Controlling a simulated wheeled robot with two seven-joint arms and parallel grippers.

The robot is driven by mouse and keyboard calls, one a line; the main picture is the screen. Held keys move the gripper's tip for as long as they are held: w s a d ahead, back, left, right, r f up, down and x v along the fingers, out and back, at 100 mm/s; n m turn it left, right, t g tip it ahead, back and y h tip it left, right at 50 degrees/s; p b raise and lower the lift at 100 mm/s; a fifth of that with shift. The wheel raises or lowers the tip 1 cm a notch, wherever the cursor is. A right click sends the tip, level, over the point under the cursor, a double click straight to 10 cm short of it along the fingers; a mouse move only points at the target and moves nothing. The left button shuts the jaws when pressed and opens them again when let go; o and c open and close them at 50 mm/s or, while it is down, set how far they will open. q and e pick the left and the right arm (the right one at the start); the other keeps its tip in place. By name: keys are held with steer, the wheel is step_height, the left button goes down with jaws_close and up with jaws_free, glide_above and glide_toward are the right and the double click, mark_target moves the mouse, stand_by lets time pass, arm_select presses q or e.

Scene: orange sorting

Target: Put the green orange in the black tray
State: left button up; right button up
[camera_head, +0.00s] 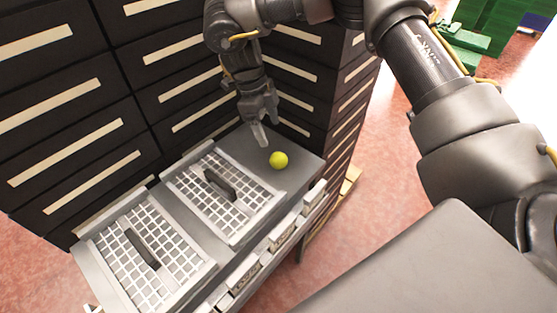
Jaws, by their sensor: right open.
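A yellow-green orange (279,160) sits on the grey top of the workbench, near its far right corner. My right gripper (264,137) hangs just above and to the left of the orange, fingers pointing down. It is open and empty, and looks apart from the orange. Two shallow white grid trays are set in the bench top, one nearer (180,240) and one farther (255,205), each with a black handle-like bar. I cannot tell any tray that is black. My left gripper is not in view.
Stacked black drawers or crates (60,130) with pale label strips stand behind the bench. Label holders (283,235) line the bench's front edge. Green crates (490,25) stand at the far right. Reddish floor is clear right of the bench.

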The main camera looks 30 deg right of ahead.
mark_target(277, 154)
steer(key=x, duration=0.5)
steer(key=shift+f, duration=0.1)
steer(key=shift+s+f, duration=0.1)
steer(key=shift+f, duration=0.1)
steer(key=p+x, duration=0.1)
steer(key=x, duration=0.2)
steer(key=shift+a+f+p, duration=0.1)
steer(key=shift+f+p, duration=0.2)
steer(key=shift+p, duration=0.1)
steer(key=shift+s+f, duration=0.15)
steer(key=shift+f, duration=0.4)
steer(key=c, duration=1.2)
steer(key=shift+o, duration=0.2)
